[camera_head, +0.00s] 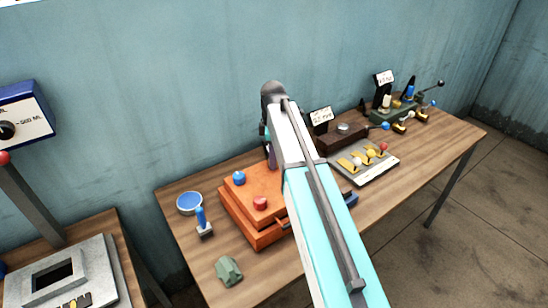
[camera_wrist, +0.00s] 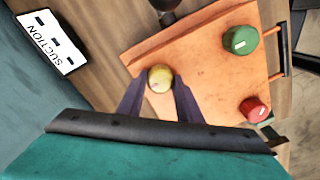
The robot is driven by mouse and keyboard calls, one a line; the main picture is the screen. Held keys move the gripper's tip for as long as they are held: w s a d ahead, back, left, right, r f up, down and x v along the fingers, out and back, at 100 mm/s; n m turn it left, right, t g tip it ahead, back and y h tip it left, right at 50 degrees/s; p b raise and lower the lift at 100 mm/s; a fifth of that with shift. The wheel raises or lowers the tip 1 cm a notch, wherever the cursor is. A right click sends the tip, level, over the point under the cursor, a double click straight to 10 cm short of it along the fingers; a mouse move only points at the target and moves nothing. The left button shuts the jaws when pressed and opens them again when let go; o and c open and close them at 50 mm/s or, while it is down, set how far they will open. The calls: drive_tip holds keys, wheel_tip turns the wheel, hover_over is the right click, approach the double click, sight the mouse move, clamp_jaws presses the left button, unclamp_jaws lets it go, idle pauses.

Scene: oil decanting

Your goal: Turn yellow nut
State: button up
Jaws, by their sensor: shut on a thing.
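The yellow nut (camera_wrist: 160,78) sits on the orange box (camera_wrist: 205,75) near one corner in the wrist view. My gripper (camera_wrist: 161,88) reaches over the box with its two dark fingers on either side of the nut, shut on it. In the head view, my arm hides the nut and my fingers. The orange box (camera_head: 240,193) stands on the wooden table there. A green nut (camera_wrist: 240,40) and a red nut (camera_wrist: 254,108) are on the same box, apart from my fingers.
A white "SUCTION" sign (camera_wrist: 47,42) stands near the wall. In the head view, a blue-topped round container (camera_head: 189,203), a blue-handled part (camera_head: 203,222) and a green block (camera_head: 228,270) lie left of the box.

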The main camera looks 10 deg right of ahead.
drive_tip(key=shift+w+d+r+n, duration=0.1)
drive_tip(key=shift+w+n, duration=0.05)
drive_tip(key=shift+n, duration=0.15)
drive_tip(key=o, duration=1)
drive_tip(key=shift+o, duration=0.2)
wheel_tip(320, 180, up, 14)
drive_tip(key=b, duration=0.3)
drive_tip(key=shift+b, duration=0.35)
drive_tip(key=shift+f, duration=0.2)
